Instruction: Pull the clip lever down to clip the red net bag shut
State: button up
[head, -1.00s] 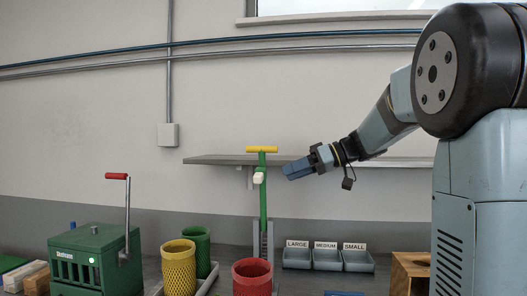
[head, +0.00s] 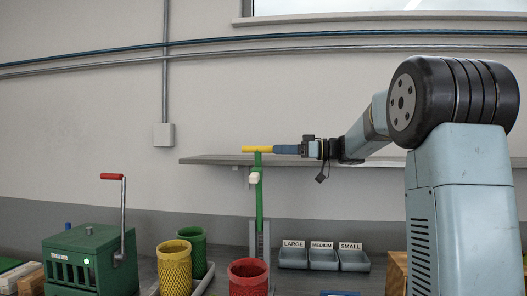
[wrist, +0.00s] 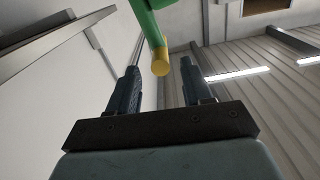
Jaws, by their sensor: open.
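The clip lever is a tall green upright (head: 259,200) with a yellow crossbar handle (head: 257,149) on top. It stands upright behind the red net bag (head: 248,277), which looks like a red mesh tub at the bottom centre. My gripper (head: 275,149) is open at the right end of the yellow handle, level with it. In the wrist view the yellow handle end (wrist: 160,62) shows between the two fingertips, at about their height. I cannot tell whether the fingers touch it. The bag's mouth and the clip are not clearly visible.
A grey shelf (head: 215,160) runs along the wall behind the lever. Yellow (head: 175,270) and green (head: 193,248) mesh tubs stand left of the red one. A green crank box (head: 85,265) is at the left. Labelled trays (head: 323,259) are at the right.

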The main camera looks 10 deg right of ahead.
aim_at(261, 150)
jog(key=x, duration=0.6)
jog(key=shift+a, duration=0.2)
grip_shut()
dwell(0.4)
jog(key=shift+d, duration=0.15)
